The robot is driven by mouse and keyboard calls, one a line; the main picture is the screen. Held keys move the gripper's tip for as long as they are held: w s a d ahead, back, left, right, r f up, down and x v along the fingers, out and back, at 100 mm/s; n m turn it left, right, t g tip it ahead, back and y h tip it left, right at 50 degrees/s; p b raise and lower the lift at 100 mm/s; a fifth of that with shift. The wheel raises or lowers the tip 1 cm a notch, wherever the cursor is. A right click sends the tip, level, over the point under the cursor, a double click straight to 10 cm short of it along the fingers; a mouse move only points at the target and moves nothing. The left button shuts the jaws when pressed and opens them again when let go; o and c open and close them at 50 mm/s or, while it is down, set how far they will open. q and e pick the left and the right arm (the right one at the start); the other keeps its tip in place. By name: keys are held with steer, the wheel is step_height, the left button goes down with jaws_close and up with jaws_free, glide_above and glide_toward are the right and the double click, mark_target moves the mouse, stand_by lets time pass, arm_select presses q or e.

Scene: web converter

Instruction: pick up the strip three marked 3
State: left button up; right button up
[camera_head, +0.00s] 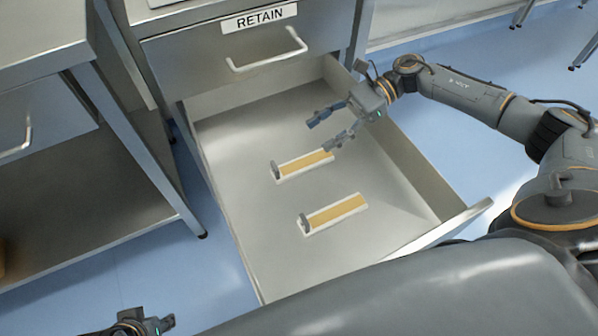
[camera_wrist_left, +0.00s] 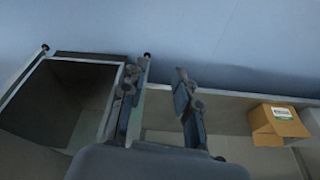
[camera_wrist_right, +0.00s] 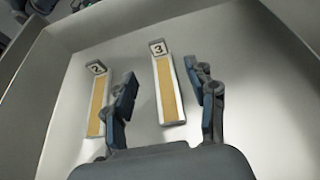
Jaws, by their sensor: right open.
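Strip three (camera_wrist_right: 168,92) is a white holder with a tan band and a tag marked 3 at its far end. It lies flat in the open drawer (camera_head: 235,130); in the head view it appears to be the upper strip (camera_head: 305,163). My right gripper (camera_head: 321,134) is open and empty above the drawer, just beyond this strip. In the right wrist view, strip three shows between the spread fingers (camera_wrist_right: 162,75), apart from them. My left gripper (camera_wrist_left: 158,85) is open and empty, away from the drawer; only part of it shows at the head view's bottom edge.
A second strip (camera_wrist_right: 97,105), tagged 2, lies parallel, lower in the head view (camera_head: 335,213). Drawer walls (camera_head: 400,165) surround both. The drawer front above is labelled RETAIN (camera_head: 260,17).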

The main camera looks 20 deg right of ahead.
glide_toward(273, 166)
steer(key=x, duration=0.2)
steer(key=f+x, duration=0.1)
steer(key=x, duration=0.2)
steer(key=shift+w+d, duration=0.15)
steer(key=shift+w, duration=0.1)
steer(key=shift+s+x, duration=0.1)
steer(key=shift+x, duration=1.25)
steer(key=shift+s+x, duration=0.15)
steer(key=shift+x, duration=1.2)
jaws_close()
